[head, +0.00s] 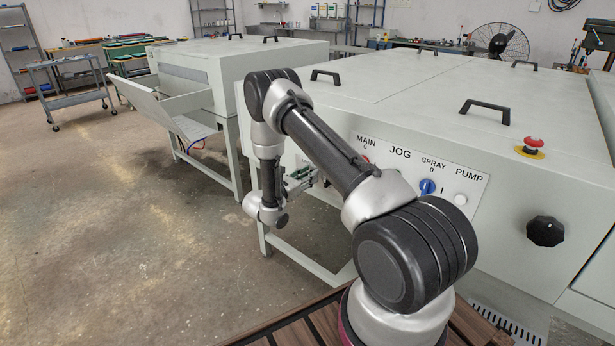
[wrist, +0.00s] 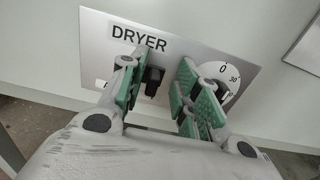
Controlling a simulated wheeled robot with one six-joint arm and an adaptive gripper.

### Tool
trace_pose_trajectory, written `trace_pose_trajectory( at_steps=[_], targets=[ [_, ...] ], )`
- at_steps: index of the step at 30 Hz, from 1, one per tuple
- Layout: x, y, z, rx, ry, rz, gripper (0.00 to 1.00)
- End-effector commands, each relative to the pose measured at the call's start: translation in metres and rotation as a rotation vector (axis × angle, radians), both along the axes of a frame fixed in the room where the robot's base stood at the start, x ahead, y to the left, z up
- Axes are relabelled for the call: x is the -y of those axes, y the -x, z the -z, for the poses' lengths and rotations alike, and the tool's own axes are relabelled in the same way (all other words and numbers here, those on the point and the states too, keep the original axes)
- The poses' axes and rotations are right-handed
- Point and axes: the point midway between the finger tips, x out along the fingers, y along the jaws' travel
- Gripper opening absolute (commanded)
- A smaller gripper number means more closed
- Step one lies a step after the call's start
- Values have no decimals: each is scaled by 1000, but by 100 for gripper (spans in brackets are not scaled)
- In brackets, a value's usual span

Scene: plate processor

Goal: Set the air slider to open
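A small black slider (wrist: 154,77) sits on a grey panel (wrist: 97,27) labelled DRYER. I take it to be the air slider; the label at the panel's lower left is mostly hidden, with only an "A" showing. My gripper (wrist: 160,78) is open, its green-padded fingers apart with the slider seen between them. I cannot tell whether either finger touches it. In the head view my gripper (head: 303,178) is at the machine's left front side, and the slider is hidden there.
A white dial (wrist: 228,72) with numbers is partly behind the right finger. In the head view, the large machine (head: 400,85) has a control panel (head: 478,190) and a red emergency button (head: 533,143). A second machine (head: 235,60) stands at the left.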

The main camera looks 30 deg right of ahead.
Motion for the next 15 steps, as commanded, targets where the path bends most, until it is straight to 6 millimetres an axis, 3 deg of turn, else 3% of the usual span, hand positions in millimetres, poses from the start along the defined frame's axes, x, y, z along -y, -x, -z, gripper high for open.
trace_pose_trajectory(
  at_steps=[8,15],
  targets=[
    [-3,0,0,2,-1,-3,32],
    [-41,12,0,0,0,-8,32]
  ],
)
